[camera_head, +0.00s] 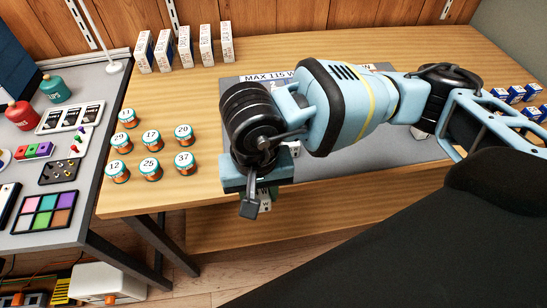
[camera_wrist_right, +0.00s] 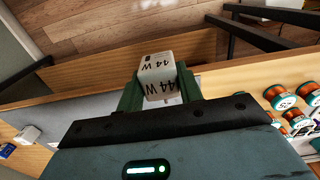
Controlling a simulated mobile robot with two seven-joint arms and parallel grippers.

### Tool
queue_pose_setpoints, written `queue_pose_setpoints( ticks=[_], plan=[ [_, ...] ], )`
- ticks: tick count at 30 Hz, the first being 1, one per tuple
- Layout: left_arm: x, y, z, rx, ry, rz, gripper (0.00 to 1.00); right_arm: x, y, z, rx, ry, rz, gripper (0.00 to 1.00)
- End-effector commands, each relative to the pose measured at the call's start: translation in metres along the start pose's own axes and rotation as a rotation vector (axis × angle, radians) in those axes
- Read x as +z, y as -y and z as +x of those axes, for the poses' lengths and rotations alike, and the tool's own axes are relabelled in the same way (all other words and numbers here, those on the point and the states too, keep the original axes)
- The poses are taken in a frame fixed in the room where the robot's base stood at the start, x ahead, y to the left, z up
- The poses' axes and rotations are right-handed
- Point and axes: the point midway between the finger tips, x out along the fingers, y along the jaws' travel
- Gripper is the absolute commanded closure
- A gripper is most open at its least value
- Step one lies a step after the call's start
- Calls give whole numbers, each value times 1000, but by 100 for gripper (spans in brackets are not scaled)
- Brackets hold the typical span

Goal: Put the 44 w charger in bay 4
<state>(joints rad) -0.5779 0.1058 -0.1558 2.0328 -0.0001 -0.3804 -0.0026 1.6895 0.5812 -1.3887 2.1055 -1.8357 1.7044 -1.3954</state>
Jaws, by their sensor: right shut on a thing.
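The 44 W charger (camera_wrist_right: 157,78) is a small white block with "44 W" printed on two faces. My right gripper (camera_wrist_right: 160,90) is shut on it, one finger on each side. In the head view my right gripper (camera_head: 252,200) is over the front edge of the wooden table, and only a bit of the charger (camera_head: 265,204) shows beside the finger. A grey mat (camera_head: 231,92) with a "MAX 115 W" label (camera_head: 268,77) lies behind the gripper. My right arm hides much of the mat, and I cannot make out bay 4. My left gripper is out of view.
Several white boxes (camera_head: 185,47) stand at the back, and blue boxes (camera_head: 517,94) at the right. Another white block (camera_wrist_right: 28,134) sits on the mat. A grey side table (camera_head: 97,140) holds trays and bottles.

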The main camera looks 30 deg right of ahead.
Motion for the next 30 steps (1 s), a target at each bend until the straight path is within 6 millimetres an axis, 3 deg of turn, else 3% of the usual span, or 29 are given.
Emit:
queue_pose_setpoints(
  ticks=[9, 13, 18, 30],
  plan=[
    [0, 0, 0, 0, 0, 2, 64, -62, -55, -30, 3, -2, -160, 88],
    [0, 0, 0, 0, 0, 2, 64, -78, -75, -41, 2, -1, -224, 88],
    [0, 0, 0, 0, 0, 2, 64, -86, -86, -47, -1, 0, -265, 88],
    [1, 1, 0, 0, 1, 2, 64, -87, -86, -48, -1, -1, -268, 88]
  ],
)
